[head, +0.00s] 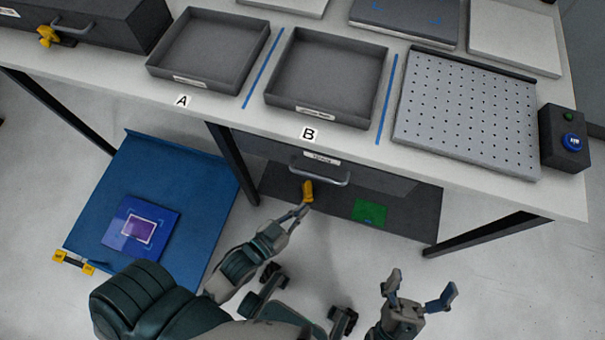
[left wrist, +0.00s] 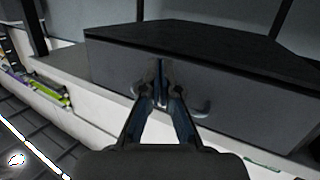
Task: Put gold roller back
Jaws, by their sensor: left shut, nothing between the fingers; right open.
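No gold roller can be made out for certain in either view. A small yellow-gold piece (head: 307,191) shows below the drawer handle (head: 320,178), at the tips of my left gripper (head: 302,210); I cannot tell whether it is a latch or a loose part, or whether they touch. My left gripper is shut and empty, pointing at the dark grey drawer front (head: 265,153) under the table. In the left wrist view its closed fingers (left wrist: 162,88) overlap the drawer front beside the handle (left wrist: 203,109). My right gripper (head: 422,288) is open and empty, above the floor.
Trays A (head: 208,50) and B (head: 325,78) stand empty on the table, right of a dark case (head: 100,35). A perforated plate (head: 468,115) and button box (head: 563,138) are at right. A blue panel (head: 185,170) stands below left. Coloured items (left wrist: 50,92) line the wrist view's left edge.

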